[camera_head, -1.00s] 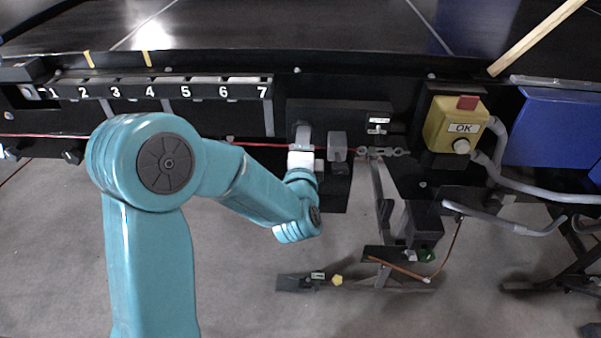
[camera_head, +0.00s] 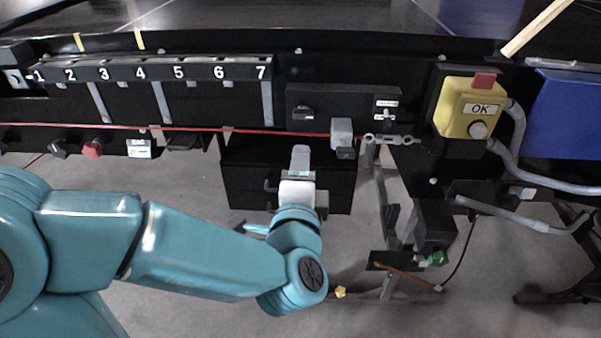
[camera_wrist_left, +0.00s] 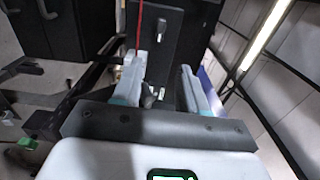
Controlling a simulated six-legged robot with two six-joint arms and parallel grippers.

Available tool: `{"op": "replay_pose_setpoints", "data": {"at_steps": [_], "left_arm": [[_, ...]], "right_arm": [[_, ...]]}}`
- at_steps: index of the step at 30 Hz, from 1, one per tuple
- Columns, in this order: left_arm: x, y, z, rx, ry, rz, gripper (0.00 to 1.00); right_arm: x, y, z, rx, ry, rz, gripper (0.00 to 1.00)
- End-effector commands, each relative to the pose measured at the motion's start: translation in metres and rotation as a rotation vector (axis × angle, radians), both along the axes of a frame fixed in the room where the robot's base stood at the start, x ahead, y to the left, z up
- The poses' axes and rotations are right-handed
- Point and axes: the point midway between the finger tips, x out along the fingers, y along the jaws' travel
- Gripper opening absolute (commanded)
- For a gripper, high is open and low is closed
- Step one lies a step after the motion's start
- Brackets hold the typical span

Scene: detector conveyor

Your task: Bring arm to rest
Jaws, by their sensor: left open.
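My left gripper (camera_head: 300,158) is at the middle of the head view, at the end of my teal arm. It points up the picture toward the conveyor's black front and appears empty. In the left wrist view its two pale fingers stand apart with a gap between them (camera_wrist_left: 165,82). A black panel with a small metal switch (camera_wrist_left: 152,97) shows beyond and between the fingers. I cannot tell exactly how far the fingertips are from the panel. My right gripper is in neither view.
A numbered rack (camera_head: 150,72) runs along the conveyor front. A red cord (camera_head: 260,131) crosses below it to a grey block (camera_head: 342,132). A yellow OK box (camera_head: 466,107) and blue panel (camera_head: 575,115) are at right. A black box (camera_head: 240,180) hangs behind the gripper.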

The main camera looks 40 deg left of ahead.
Motion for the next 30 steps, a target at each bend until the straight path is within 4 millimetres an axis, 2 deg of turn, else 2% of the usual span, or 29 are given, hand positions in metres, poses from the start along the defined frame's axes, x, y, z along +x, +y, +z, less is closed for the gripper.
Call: {"op": "replay_pose_setpoints", "data": {"at_steps": [11,14,17,20,21,22,24,26,27,30], "left_arm": [[0.000,0.001,0.000,0.000,0.000,0.002,0.43],[0.003,0.011,-0.008,0.009,0.038,0.030,0.43],[0.012,0.023,-0.049,0.045,0.172,0.071,0.43],[0.025,0.028,-0.116,0.092,0.361,0.041,0.43],[0.028,0.025,-0.150,0.061,0.432,0.002,0.43],[0.029,0.020,-0.176,0.013,0.472,-0.030,0.43],[0.023,0.006,-0.233,-0.153,0.550,-0.092,0.43],[0.010,-0.010,-0.280,-0.338,0.613,-0.124,0.43],[-0.002,-0.023,-0.309,-0.477,0.657,-0.130,0.43],[-0.041,-0.059,-0.366,-0.844,0.759,-0.082,0.43]], "right_arm": [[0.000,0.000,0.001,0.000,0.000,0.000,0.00],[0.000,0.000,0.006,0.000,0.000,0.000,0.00],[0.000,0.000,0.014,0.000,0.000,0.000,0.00],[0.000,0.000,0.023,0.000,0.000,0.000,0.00],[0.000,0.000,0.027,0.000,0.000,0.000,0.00],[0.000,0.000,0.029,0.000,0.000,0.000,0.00],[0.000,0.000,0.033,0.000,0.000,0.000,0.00],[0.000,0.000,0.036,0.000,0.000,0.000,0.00],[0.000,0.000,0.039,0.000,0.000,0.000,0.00],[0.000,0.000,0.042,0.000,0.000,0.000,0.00]]}}
